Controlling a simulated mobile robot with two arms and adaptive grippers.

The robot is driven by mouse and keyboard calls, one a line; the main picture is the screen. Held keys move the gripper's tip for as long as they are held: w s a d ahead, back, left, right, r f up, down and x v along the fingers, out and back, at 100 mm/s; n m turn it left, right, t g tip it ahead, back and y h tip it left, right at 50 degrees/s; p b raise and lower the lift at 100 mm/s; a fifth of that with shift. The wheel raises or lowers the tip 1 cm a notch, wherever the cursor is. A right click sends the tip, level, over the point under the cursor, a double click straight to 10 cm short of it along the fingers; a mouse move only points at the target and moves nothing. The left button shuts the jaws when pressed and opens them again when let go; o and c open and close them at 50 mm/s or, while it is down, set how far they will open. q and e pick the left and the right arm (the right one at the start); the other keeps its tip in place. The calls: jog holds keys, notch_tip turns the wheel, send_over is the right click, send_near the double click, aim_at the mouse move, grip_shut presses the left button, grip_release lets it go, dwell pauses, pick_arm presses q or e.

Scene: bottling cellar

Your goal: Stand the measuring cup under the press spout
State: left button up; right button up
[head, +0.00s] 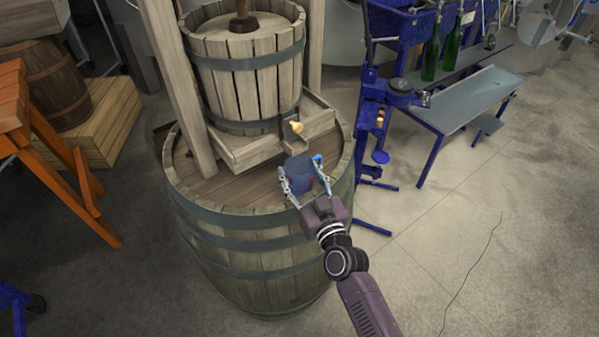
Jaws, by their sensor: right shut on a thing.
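The wooden press (245,85) stands on top of a large upright barrel (245,240). Its spout (297,127) sticks out at the front right of the press tray. My right gripper (303,178) is shut on the measuring cup (301,170), a dark bluish cup held between its fingers. The cup is over the front right part of the barrel top, just below the spout in the picture. I cannot tell whether its base touches the barrel top. The fingers hide parts of the cup's sides. My left gripper is not in view.
A blue bottling machine (378,95) stands close to the right of the barrel. Behind it are green bottles (431,60) and a blue-legged metal table (462,98). An orange wooden stand (15,115) is at the left. The barrel top (215,185) is bare at the front left.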

jog(key=shift+f, duration=0.1)
jog(key=o, duration=1.2)
jog(key=shift+c, duration=0.2)
jog(key=shift+r, duration=0.2)
jog(key=shift+s+d+f, duration=0.1)
jog(key=shift+s, duration=0.25)
jog(key=b+v, duration=0.1)
jog(key=v, duration=1)
jog(key=shift+s, duration=0.2)
